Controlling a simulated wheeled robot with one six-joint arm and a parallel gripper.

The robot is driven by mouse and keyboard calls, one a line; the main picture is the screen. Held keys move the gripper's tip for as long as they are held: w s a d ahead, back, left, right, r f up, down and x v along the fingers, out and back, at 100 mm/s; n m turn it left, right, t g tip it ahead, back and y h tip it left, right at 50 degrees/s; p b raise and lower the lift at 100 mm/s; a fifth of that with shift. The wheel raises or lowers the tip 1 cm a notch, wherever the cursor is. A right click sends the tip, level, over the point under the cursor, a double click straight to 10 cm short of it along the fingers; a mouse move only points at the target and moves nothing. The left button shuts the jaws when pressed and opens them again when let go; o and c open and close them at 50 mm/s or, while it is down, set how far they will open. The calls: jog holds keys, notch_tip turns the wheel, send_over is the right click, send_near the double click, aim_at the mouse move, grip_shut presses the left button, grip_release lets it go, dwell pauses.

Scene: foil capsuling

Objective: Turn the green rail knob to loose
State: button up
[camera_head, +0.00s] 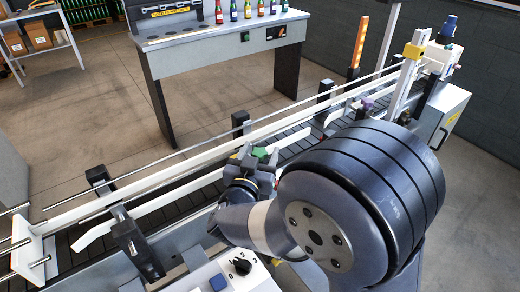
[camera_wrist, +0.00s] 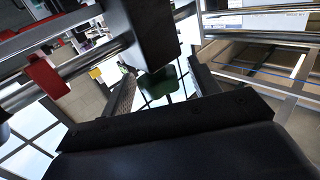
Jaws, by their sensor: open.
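The green rail knob (camera_head: 261,153) stands at the conveyor's guide rail, just beyond my gripper (camera_head: 252,165) in the head view. My gripper is partly hidden by its own wrist and arm there. In the wrist view the green knob (camera_wrist: 160,84) shows between the two open fingers of my gripper (camera_wrist: 160,88), near their tips. I cannot tell whether a finger touches it. A dark block (camera_wrist: 150,40) of the rail mount sits just above the knob in that view and hides part of it. The knob's loose or tight mark is not readable.
The conveyor (camera_head: 195,188) runs diagonally with guide rails and black posts (camera_head: 99,180) along it. A purple knob (camera_head: 367,104) sits farther right. A control panel with a black dial (camera_head: 241,263) is in front. A bench with several bottles (camera_head: 248,10) stands behind, with clear floor between.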

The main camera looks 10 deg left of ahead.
jog(key=shift+w, duration=0.25)
jog(key=shift+c, duration=0.6)
jog(key=c, duration=0.9)
